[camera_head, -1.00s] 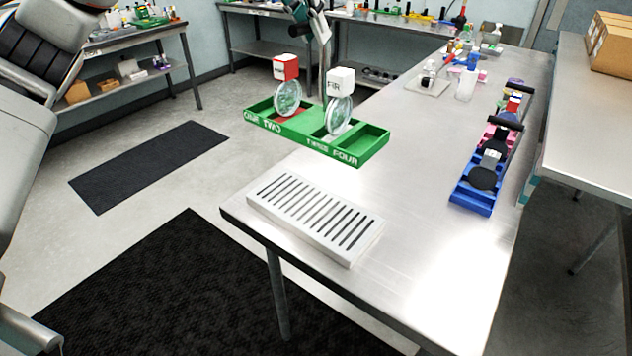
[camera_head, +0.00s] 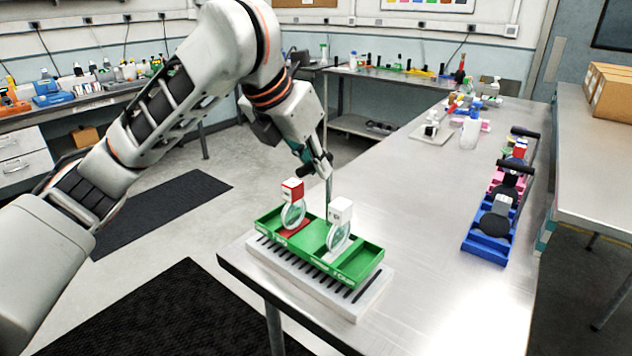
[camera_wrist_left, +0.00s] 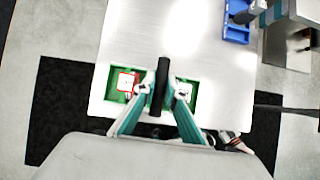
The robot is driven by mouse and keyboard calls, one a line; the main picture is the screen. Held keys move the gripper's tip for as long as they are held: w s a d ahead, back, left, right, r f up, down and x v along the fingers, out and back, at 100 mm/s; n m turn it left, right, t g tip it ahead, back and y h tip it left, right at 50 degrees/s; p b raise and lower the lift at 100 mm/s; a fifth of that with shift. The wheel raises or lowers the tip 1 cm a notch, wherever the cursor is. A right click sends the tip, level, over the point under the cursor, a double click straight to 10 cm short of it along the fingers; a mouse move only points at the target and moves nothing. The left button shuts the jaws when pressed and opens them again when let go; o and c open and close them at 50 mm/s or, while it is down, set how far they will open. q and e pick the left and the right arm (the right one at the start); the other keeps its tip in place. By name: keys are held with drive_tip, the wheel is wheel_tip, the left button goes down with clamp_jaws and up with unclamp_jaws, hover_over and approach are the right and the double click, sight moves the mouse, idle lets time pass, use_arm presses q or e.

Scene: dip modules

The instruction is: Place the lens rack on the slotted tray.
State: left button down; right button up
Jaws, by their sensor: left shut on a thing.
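The lens rack (camera_head: 358,266) is a green open tray with compartments. It carries two round lenses, one with a red-and-white block (camera_head: 292,190) and one with a white block (camera_head: 341,209). In the head view it is over the slotted tray (camera_head: 352,307), a white slab with dark slots whose front part shows. I cannot tell whether they touch. My left gripper (camera_head: 324,168) is above the rack's far side, shut on its upright handle. The left wrist view shows the fingers (camera_wrist_left: 159,90) around the black grip, with green rack (camera_wrist_left: 121,82) on both sides. My right gripper is out of view.
The steel table (camera_head: 430,260) is clear right of the slotted tray. Blue holders (camera_head: 486,240) and pink holders with black handles line its right edge. A white board (camera_head: 432,134) and bottles stand farther back. Cardboard boxes (camera_head: 610,92) sit on the right-hand table.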

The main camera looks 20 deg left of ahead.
use_arm(q)
wheel_tip(320, 180, down, 3)
drive_tip(key=shift+f+b, duration=0.1)
drive_tip(key=shift+b, duration=0.25)
drive_tip(key=c, duration=2.1)
unclamp_jaws()
drive_tip(key=shift+f, duration=0.1)
drive_tip(key=p+v, duration=0.3)
drive_tip(key=v, duration=0.9)
drive_tip(key=shift+p, duration=0.35)
